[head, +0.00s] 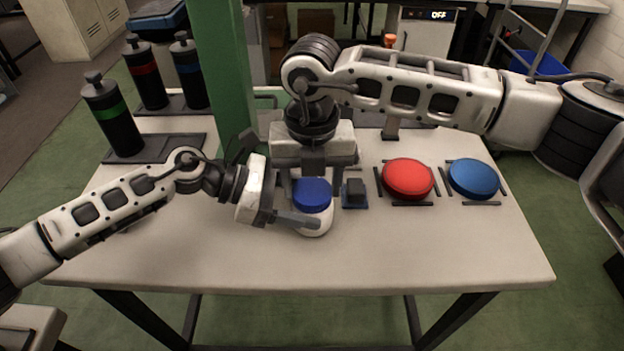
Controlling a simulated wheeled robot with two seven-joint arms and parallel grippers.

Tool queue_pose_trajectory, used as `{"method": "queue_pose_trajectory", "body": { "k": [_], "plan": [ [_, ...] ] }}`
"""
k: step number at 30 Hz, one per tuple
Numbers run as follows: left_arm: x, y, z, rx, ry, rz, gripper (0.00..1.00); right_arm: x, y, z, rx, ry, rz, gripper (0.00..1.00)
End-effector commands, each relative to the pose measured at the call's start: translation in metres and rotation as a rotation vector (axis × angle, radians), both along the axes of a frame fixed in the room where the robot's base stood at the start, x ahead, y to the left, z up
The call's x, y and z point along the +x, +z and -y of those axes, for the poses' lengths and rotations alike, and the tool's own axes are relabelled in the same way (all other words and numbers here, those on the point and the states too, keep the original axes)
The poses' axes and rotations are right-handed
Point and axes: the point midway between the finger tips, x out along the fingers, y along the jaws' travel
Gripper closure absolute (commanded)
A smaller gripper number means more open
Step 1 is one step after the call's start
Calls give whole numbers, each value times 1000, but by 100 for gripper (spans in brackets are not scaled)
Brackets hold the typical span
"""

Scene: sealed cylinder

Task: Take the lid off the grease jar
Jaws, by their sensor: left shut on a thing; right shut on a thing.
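The grease jar (317,229) is a white round jar standing upright near the middle of the table. Its blue lid (312,194) sits on top, with no clear gap between lid and jar. My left gripper (302,213) comes in from the left and is shut on the white jar body; one finger crosses the front of it. My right gripper (312,180) points down from above and is shut on the blue lid. The back of the jar and the far side of the lid are hidden by my grippers.
A small dark block (355,193) stands just right of the jar. A red disc (408,178) and a blue disc (474,178) sit between dark bars further right. Several bottles (115,125) stand back left, near a green post (223,80). The table front (420,255) is clear.

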Motion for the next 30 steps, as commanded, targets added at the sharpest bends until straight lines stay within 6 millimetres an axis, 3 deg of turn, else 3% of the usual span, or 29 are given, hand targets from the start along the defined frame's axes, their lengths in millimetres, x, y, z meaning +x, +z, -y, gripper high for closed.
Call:
{"method": "queue_pose_trajectory", "body": {
  "k": [3,7,17,18,20,30],
  "plan": [
    [1,0,0,0,2,1,100,0,0,0,-1,240,0,70],
    [1,0,0,0,2,1,100,0,1,0,-1,410,0,70],
    [1,0,0,1,2,1,100,0,1,0,-1,464,0,70],
    [1,0,-1,1,2,1,100,0,1,0,-1,464,0,40],
    [1,0,-1,1,2,1,100,0,1,0,-1,463,0,23],
    [1,0,-1,1,2,1,100,0,3,0,0,462,1,21]
  ]
}}
